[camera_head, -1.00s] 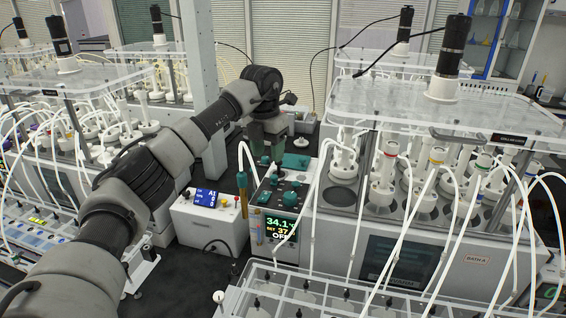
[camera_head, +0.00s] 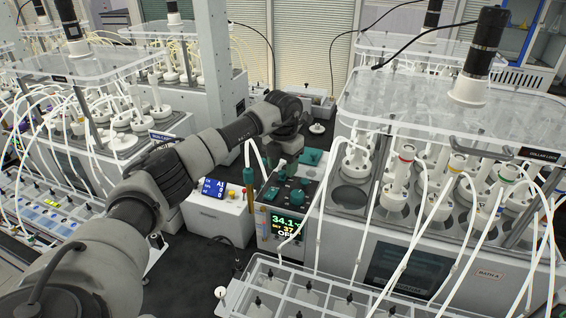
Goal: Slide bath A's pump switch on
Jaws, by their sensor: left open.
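Bath A (camera_head: 335,225) is the large water bath at right, with a "BATH A" label low on its front. Its control unit (camera_head: 261,228) stands at the bath's left end. The display (camera_head: 286,226) reads 34.1, set 37, and OFF. Teal knobs and fittings (camera_head: 296,197) sit on top of the unit; I cannot tell which part is the pump switch. My left gripper (camera_head: 287,146) is behind the unit's top, apart from the front knobs. It is open, its fingertips partly hidden and small. My right gripper is not in view.
A white box with a blue display (camera_head: 228,218) stands left of the control unit. White tubes hang in front of bath A. A clear rack (camera_head: 262,283) fills the front. Another bath (camera_head: 62,165) stands at left. Dark bench shows between them.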

